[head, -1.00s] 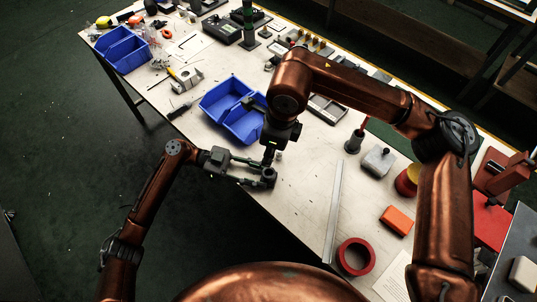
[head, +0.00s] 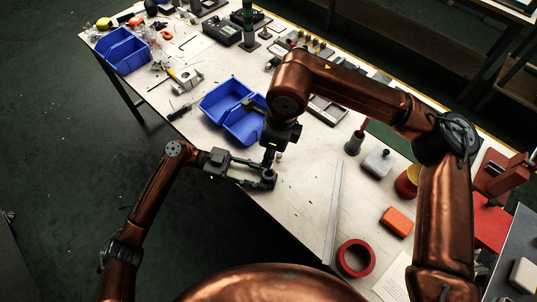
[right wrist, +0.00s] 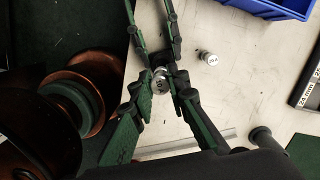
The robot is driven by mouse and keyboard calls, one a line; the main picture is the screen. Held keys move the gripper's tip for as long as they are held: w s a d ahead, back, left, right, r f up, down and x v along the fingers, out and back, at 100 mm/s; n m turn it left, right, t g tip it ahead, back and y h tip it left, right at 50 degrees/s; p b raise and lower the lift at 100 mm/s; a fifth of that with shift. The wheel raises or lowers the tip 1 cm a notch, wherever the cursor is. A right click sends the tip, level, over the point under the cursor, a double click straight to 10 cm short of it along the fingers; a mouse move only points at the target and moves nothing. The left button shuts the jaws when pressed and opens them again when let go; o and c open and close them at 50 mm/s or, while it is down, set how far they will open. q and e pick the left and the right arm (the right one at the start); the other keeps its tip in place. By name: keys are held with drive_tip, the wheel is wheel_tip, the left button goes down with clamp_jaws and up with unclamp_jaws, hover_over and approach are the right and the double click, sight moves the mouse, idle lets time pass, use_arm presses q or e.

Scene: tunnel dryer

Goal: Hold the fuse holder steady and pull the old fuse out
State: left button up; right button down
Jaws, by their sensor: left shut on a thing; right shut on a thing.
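My left gripper (head: 266,178) reaches in from the left near the table's front edge. In the right wrist view its green fingers (right wrist: 157,50) come down from the top, shut on the dark fuse holder (right wrist: 161,61), which is mostly hidden. My right gripper (head: 270,163) points down just above it. In the wrist view the right gripper's fingers (right wrist: 160,84) close on the old fuse (right wrist: 159,86), seen end-on as a round metal cap. I cannot tell whether the fuse is still seated. A second small metal fuse (right wrist: 208,57) stands apart on the table; it also shows in the head view (head: 279,155).
A two-part blue bin (head: 243,122) stands just behind the grippers. A metal strip (head: 333,215), a red tape ring (head: 355,258) and an orange block (head: 397,220) lie to the right. The tabletop between grippers and strip is clear.

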idle(0.4)
use_arm(q)
drive_tip(key=o, duration=1.1)
drive_tip(key=shift+o, duration=0.2)
drive_tip(key=v, duration=1.2)
